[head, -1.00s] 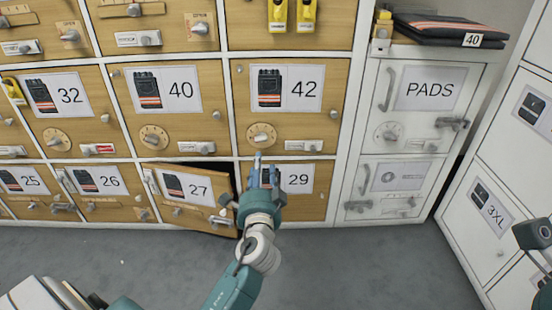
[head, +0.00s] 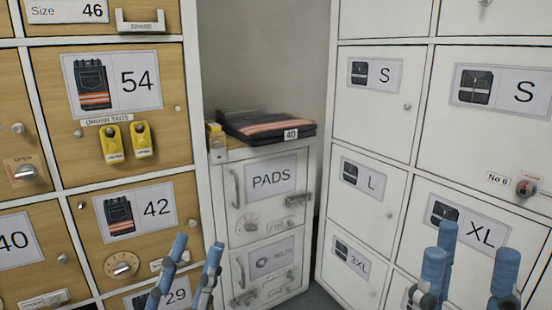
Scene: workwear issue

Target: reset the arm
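My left gripper (head: 197,250) is at the bottom of the head view, left of centre. Its blue fingers point up and stand apart with nothing between them. It shows in front of the lower wooden doors and beside the PADS cabinet. My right gripper (head: 472,252) is at the bottom right, in front of the white lockers. Its blue fingers also point up, spread apart and empty. Most of both arms is below the picture edge.
Wooden locker doors (head: 150,225) with dials and latches fill the left. The white PADS cabinet (head: 270,212) stands in the corner, with folded trousers (head: 270,125) labelled 40 on top. White lockers (head: 380,125) line the right. A yellow tag pair (head: 128,141) hangs on door 54.

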